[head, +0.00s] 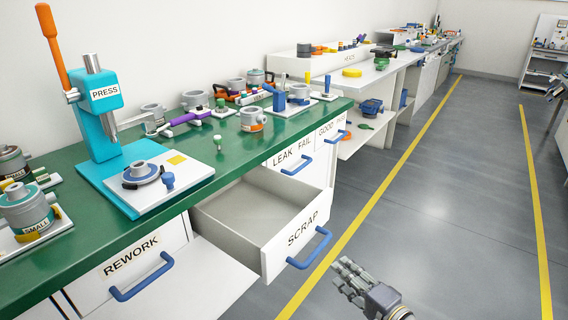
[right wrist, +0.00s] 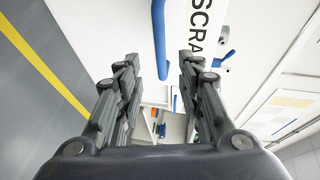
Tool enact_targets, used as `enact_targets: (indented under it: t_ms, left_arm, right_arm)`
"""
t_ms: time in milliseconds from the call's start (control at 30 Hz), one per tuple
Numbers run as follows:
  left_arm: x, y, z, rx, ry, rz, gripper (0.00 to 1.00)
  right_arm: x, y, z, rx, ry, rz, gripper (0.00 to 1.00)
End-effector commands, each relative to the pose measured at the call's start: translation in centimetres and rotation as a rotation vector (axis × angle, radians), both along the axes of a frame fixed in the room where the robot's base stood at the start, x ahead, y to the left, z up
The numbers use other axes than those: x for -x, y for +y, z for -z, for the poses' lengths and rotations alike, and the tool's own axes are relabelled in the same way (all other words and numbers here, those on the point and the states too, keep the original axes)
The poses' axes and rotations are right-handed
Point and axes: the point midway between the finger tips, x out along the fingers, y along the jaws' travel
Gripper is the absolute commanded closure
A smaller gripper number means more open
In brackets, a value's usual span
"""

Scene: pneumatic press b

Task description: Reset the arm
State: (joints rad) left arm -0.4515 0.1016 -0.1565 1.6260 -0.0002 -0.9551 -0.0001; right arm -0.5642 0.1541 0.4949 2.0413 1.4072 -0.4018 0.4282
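My right gripper (head: 347,273) is in the lower part of the head view, over the floor in front of the SCRAP drawer (head: 290,245). In the right wrist view its two fingers (right wrist: 158,68) are spread apart with nothing between them. The drawer is pulled out and looks empty inside. Its blue handle (head: 310,249) is up and left of the gripper in the head view. In the right wrist view the handle (right wrist: 159,38) shows beyond the fingertips, apart from them. My left gripper is not in view.
A teal press (head: 101,110) with an orange lever stands on the green bench (head: 232,143). The REWORK drawer (head: 133,264) is left of the SCRAP drawer. Several fixtures and parts crowd the bench back. The grey floor (head: 440,210) at right is clear, with yellow lines.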

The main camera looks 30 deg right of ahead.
Motion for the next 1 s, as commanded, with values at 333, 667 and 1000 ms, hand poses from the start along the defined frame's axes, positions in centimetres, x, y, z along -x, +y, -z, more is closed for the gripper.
enact_targets:
  t_ms: [333,667,1000]
  left_arm:
    - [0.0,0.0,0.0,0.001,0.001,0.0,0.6]
    - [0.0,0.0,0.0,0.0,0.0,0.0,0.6]
    - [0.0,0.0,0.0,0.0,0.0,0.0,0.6]
  right_arm:
    - [0.0,2.9,4.2,0.096,0.104,-0.089,0.65]
    - [6.1,15.5,22.7,0.641,0.558,-0.647,0.65]
    - [15.4,20.0,32.5,1.168,0.837,-1.186,0.65]
